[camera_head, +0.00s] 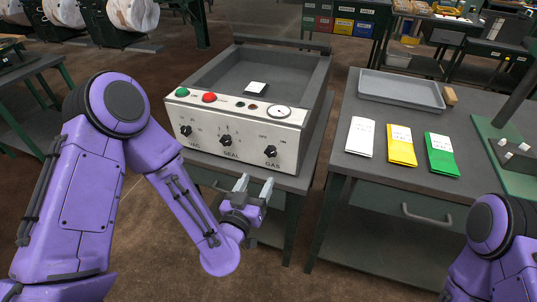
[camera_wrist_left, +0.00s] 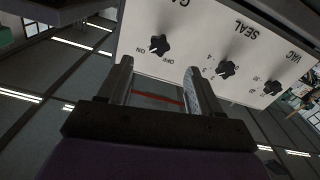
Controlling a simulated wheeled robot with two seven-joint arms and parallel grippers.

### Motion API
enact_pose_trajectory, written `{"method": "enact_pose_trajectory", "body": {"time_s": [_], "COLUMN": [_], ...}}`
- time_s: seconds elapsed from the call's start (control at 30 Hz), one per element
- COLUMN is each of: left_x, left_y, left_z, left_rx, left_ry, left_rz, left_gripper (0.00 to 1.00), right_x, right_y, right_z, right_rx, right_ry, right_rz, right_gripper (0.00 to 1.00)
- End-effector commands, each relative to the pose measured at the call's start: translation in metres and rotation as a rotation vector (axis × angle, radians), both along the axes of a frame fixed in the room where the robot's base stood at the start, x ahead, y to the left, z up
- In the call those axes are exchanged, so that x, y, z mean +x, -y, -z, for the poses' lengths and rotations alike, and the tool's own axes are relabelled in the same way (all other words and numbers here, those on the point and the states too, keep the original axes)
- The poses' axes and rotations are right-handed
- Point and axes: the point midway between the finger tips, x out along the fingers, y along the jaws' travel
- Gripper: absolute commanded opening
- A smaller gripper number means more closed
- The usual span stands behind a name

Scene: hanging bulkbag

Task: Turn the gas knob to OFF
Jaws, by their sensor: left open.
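The gas knob (camera_head: 270,151) is a black knob at the right end of the white front panel, above the word GAS, with OFF and ON marks over it. In the left wrist view the gas knob (camera_wrist_left: 159,44) appears upside down beyond the fingertips, and a pale mark on it seems to point to the ON side. My left gripper (camera_head: 255,186) is open and empty, just below and in front of the knob, apart from it. In the wrist view, the left gripper's fingers (camera_wrist_left: 158,68) straddle the knob's line. My right gripper is out of view.
The SEAL knob (camera_head: 226,141) and VAC knob (camera_head: 186,131) sit left on the panel, below green and red buttons and a gauge (camera_head: 279,112). A right-hand table (camera_head: 345,98) holds a grey tray (camera_head: 401,92) and white, yellow and green packets.

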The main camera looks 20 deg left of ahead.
Motion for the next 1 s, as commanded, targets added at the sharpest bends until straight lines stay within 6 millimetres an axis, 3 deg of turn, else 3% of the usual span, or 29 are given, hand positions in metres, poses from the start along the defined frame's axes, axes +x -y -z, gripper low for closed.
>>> {"method": "enact_pose_trajectory", "body": {"time_s": [0.07,0.5,0.87,1.0], "left_x": [0.01,0.095,0.104,0.104], "left_y": [0.0,0.001,0.002,0.002], "left_z": [-0.008,-0.006,-0.004,-0.004], "left_rx": [0.0,0.003,0.003,0.003], "left_ry": [0.023,0.017,0.014,0.014], "left_rz": [-0.006,-0.009,-0.005,-0.005], "left_gripper": [0.64,0.64,0.64,0.18], "right_x": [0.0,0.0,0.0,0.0], "right_y": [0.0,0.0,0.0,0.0], "right_z": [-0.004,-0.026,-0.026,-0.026], "right_rx": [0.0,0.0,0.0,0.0], "right_ry": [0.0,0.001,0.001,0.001], "right_rz": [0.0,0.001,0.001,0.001], "right_gripper": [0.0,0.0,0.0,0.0]}}
